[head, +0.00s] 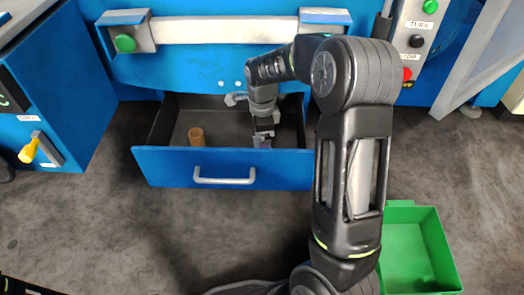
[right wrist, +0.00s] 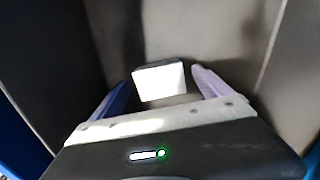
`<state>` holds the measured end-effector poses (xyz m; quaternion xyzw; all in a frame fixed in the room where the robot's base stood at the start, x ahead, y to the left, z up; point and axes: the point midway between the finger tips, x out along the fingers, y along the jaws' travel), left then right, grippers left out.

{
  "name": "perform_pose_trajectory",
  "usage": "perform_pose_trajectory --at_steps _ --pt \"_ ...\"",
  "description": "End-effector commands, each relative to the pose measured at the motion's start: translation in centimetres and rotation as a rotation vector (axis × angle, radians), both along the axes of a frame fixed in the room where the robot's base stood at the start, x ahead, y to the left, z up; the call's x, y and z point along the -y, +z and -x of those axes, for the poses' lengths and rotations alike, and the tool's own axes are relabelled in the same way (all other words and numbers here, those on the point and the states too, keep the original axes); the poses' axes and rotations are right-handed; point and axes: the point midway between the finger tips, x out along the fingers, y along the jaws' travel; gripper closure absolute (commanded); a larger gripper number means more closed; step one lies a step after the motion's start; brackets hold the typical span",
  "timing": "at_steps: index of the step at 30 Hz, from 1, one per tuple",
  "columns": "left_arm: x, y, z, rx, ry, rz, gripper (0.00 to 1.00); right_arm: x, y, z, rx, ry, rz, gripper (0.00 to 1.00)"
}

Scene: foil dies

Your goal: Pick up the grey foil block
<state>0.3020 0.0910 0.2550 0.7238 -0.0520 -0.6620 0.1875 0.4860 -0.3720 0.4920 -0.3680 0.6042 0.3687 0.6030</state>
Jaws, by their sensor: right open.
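The grey foil block (right wrist: 160,82) shows in the right wrist view with a bright, nearly white face and a darker top edge. It lies on the drawer floor between the two finger lines of my right gripper (right wrist: 162,98). A finger shows on each side of it, apart from it, so the gripper is open. In the head view my right gripper (head: 263,138) points down inside the open drawer (head: 170,168), close to its front panel. The block cannot be made out clearly there, as the gripper and arm cover that spot. My left gripper is out of view.
The drawer's walls and front panel stand close around the gripper. A green bin (head: 425,248) sits on the floor at the lower right. Floor in front of the drawer is clear.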

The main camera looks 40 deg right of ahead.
Motion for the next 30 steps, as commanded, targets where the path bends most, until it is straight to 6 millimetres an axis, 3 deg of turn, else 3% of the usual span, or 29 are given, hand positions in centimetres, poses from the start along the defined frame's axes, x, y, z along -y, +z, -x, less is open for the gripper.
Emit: perform_pose_trajectory --at_steps 3,21,30 --pt "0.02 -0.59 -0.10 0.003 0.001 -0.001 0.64 0.05 -1.09 -0.02 0.001 -0.001 0.000 0.11" --pt "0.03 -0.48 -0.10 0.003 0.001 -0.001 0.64 0.00 -1.02 -0.03 0.002 -0.001 0.000 0.11" --pt "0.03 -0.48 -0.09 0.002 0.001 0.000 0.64 0.00 -1.02 -0.03 0.001 -0.001 0.000 0.35"
